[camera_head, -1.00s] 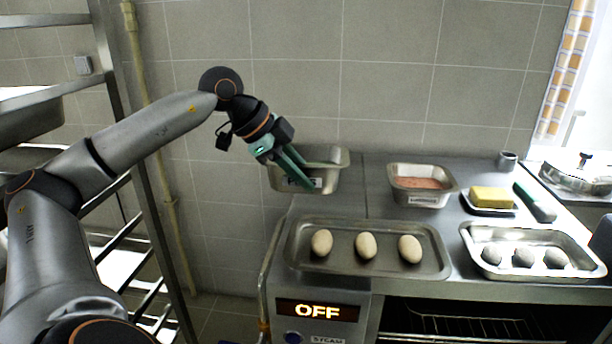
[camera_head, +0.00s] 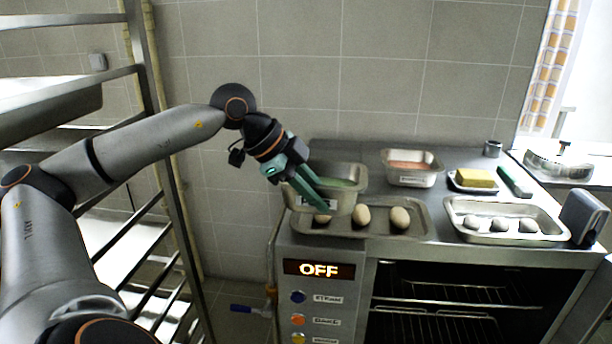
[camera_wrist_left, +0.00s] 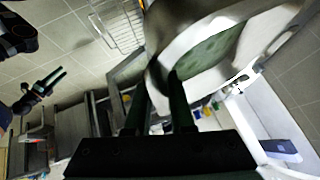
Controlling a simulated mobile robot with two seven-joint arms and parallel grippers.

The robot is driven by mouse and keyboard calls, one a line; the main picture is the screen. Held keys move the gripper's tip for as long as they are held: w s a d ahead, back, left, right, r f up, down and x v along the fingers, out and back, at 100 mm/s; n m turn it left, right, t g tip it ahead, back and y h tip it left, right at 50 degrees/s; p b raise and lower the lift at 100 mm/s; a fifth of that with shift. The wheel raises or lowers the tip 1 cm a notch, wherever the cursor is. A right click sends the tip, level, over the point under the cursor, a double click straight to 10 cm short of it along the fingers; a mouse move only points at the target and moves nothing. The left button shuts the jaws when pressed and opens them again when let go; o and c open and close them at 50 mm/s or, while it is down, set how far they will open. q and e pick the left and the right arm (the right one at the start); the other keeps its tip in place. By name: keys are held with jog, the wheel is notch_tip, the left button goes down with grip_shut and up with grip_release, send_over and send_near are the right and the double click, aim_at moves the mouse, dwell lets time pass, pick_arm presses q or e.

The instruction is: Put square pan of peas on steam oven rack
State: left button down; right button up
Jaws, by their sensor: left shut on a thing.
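The square steel pan of peas (camera_head: 348,203) hangs in my left gripper (camera_head: 322,205), whose green fingers are shut on its wall. It is held over the left end of the egg tray, and its green contents just show. In the left wrist view the fingers grip the rim of the pan (camera_wrist_left: 262,30), with green peas inside. The steam oven (camera_head: 310,252) stands open at the front, with a wire steam oven rack (camera_head: 440,293) inside and another below it. My right gripper (camera_wrist_left: 52,82) shows small and dark in the left wrist view; its jaw state is unclear.
A shelf rack (camera_head: 165,150) stands left. The open oven door (camera_head: 585,300) is at right.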

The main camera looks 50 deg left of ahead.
pick_arm(q)
jog(key=s+d+f+m+g+h, duration=0.1)
jog(key=d+f, duration=0.3)
jog(key=d, duration=0.6)
jog(key=s+d+f+m+g+h, duration=0.1)
jog(key=s+d+f+m, duration=0.2)
jog(key=d, duration=0.7)
jog(key=shift+d+f+m+h, duration=0.15)
jog(key=shift+f+m+h, duration=0.15)
jog(key=shift+f+m, duration=0.4)
